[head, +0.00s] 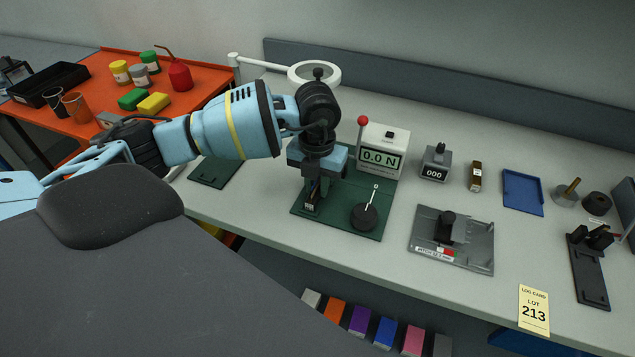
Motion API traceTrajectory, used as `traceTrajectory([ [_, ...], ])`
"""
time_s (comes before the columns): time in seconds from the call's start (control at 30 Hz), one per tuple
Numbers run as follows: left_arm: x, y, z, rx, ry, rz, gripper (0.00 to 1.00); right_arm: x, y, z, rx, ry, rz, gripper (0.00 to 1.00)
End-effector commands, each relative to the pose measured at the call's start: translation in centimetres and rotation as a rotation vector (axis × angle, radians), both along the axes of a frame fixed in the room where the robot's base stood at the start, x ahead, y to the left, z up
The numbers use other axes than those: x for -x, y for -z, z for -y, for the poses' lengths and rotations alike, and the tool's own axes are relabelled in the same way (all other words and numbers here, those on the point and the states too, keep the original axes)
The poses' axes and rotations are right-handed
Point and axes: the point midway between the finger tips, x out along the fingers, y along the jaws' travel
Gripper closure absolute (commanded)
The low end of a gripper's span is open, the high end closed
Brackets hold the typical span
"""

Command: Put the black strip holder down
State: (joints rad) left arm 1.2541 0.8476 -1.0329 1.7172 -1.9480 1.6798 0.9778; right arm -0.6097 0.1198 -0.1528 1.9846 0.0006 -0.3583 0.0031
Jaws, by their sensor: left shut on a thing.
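My left gripper (316,184) points down over the left part of the dark green mat (334,226). It is shut on a small dark piece, which looks like the black strip holder (311,203), with a pale patch on its front. The fingers and wrist hide most of it. It is at or just above the mat; I cannot tell whether it touches. My right gripper is out of view.
A grey plate fixture (470,244) is further right. Bare table lies between mat and fixture.

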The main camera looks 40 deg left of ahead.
Motion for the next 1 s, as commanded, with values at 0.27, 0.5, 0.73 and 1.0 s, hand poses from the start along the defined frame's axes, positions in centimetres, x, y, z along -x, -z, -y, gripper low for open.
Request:
traceTrajectory([
  [0.27,0.0,0.0,0.0,0.001,0.0,0.001,1.0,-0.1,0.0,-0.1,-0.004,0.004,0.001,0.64],
  [0.5,0.0,0.2,0.0,0.001,0.0,0.001,0.59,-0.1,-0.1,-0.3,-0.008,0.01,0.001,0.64],
  [0.73,0.0,0.2,0.0,0.001,0.0,0.001,0.59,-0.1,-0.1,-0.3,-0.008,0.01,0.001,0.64],
  [1.0,-0.1,-2.0,0.0,0.002,0.0,0.006,0.59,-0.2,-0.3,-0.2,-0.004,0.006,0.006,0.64],
])
